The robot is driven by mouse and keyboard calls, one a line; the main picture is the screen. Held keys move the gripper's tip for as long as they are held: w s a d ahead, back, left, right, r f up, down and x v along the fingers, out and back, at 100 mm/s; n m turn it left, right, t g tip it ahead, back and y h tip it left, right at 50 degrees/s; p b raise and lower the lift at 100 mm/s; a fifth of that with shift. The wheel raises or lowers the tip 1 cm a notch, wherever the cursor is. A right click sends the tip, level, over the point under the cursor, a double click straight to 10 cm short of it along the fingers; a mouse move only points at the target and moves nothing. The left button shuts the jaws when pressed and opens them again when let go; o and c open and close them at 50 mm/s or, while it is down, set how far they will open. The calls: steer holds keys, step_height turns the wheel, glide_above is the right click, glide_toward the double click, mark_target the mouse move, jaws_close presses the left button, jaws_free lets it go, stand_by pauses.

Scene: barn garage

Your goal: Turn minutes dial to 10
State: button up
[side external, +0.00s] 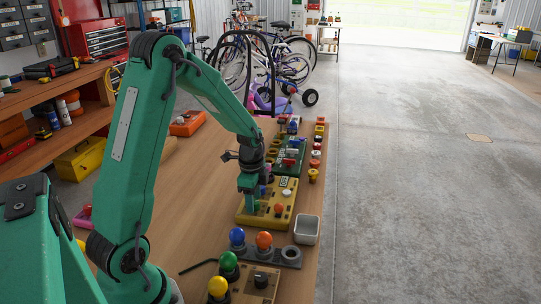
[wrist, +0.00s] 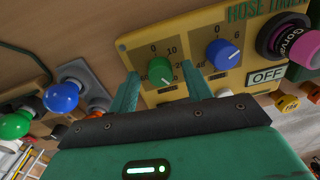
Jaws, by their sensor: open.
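The yellow hose timer panel (wrist: 200,66) shows upside-tilted dials with printed numbers in the wrist view, and lies on the bench in the side view (side external: 284,218). The green dial (wrist: 160,70), with 0 and 10 above it, seems to be the minutes dial. A small pale mark shows near its lower edge, but its exact setting is hard to read. The blue dial (wrist: 222,54), with 0 and 6, is to its right. My gripper (wrist: 160,78) is open, one teal finger on each side of the green dial; contact cannot be told. It also shows over the panel in the side view (side external: 251,203).
A pink knob (wrist: 295,42) and an OFF label are right of the dials. Blue (side external: 237,236), orange (side external: 264,240), green and yellow bulbs stand nearer the camera. A white bin (side external: 307,229) sits beside the panel.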

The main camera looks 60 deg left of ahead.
steer(key=shift+f, duration=0.1)
steer(key=c, duration=1)
steer(key=shift+n, duration=0.4)
steer(key=n, duration=0.8)
steer(key=shift+d+n, duration=0.15)
steer(key=shift+n, duration=0.25)
steer(key=n, duration=0.5)
steer(key=shift+d, duration=0.1)
steer(key=n, duration=0.5)
steer(key=shift+w+g, duration=0.1)
steer(key=shift+g, duration=0.2)
